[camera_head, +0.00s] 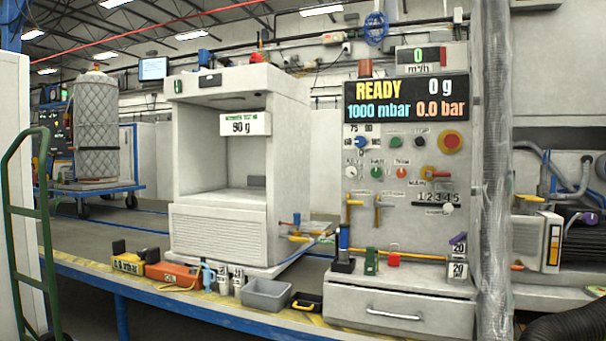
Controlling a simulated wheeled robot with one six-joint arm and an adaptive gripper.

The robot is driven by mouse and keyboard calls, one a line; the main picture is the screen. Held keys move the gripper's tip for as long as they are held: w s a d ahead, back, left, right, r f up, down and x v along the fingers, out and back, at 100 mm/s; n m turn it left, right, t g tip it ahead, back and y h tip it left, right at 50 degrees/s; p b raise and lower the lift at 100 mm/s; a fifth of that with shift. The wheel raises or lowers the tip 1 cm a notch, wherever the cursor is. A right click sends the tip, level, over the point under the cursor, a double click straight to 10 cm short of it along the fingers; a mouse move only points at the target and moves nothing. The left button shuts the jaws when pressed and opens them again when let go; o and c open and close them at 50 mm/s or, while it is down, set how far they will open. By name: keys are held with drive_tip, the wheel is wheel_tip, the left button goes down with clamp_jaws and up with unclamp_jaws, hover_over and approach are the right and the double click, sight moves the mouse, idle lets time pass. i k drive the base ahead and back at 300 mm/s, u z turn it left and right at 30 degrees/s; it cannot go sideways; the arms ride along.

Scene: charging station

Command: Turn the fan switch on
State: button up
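The grey control panel (410,228) stands upright right of centre, on the bench. It carries a blue knob (361,143), a white knob (351,171), a green button (376,172), an orange-red button (402,173) and a large red knob on a yellow base (451,141). My gripper does not show.
A display (406,99) above the controls reads READY. A white open-fronted cabinet (240,165) stands to the left. Several small tools and a grey bin (267,294) line the bench's front edge. A clear-wrapped vertical post (496,170) stands just right of the panel.

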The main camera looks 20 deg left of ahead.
sight(376, 172)
drive_tip(key=u, duration=0.2)
drive_tip(key=i, duration=1.35)
drive_tip(key=z, duration=0.85)
